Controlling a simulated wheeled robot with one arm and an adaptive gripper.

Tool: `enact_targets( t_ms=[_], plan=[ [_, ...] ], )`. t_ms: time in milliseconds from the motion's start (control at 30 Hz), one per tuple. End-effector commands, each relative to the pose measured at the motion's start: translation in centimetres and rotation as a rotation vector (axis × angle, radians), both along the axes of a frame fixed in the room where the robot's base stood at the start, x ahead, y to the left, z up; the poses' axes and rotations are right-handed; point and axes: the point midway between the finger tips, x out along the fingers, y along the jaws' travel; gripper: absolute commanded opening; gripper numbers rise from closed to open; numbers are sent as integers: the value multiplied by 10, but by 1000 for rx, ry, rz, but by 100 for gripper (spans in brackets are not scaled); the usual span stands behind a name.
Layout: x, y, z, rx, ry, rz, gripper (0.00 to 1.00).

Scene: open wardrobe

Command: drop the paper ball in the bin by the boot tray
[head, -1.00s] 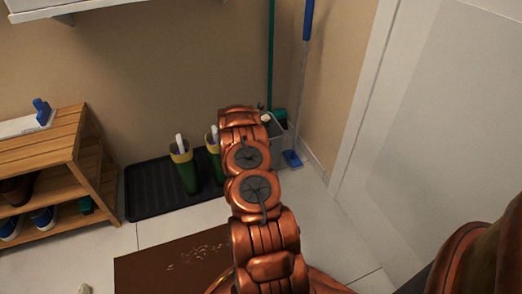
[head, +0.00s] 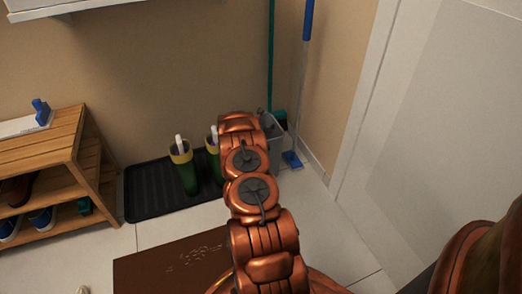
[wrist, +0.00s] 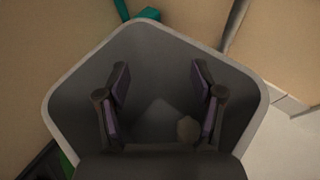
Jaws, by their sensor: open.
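The bin (wrist: 247,92) is a light-rimmed grey container that fills most of the wrist view. In the head view the bin (head: 276,133) stands right of the boot tray (head: 148,205), partly hidden behind my arm. My gripper (wrist: 160,95) is open, its dark fingers spread apart above the bin's mouth. The paper ball (wrist: 187,129), a small dull beige lump, shows inside the bin, between the fingers and close to the right one in the picture. Nothing is held between the fingers. In the head view the ball is out of sight.
Green boots with yellow tops (head: 184,168) stand on the tray. A green-handled broom (head: 271,60) and a blue-handled mop (head: 303,70) lean by the corner behind the bin. A wooden shoe rack (head: 85,150) is at left. A brown doormat (head: 175,265) lies in front.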

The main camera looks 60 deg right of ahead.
Motion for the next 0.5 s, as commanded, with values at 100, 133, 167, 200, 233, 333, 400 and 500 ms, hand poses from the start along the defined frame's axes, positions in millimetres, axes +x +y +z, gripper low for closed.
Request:
enact_targets(
  t_ms=[100,133,167,200,233,333,400,500],
  plan=[
    [0,0,0,0,0,0,67],
    [0,0,0,0,0,0,67],
    [0,1,0,0,0,0,67],
    [0,1,1,1,0,0,67],
    [0,2,1,1,0,0,67],
    [-1,8,3,3,1,1,67],
    [-2,13,5,2,1,1,67],
    [-4,22,10,-1,2,0,67]
  ],
)
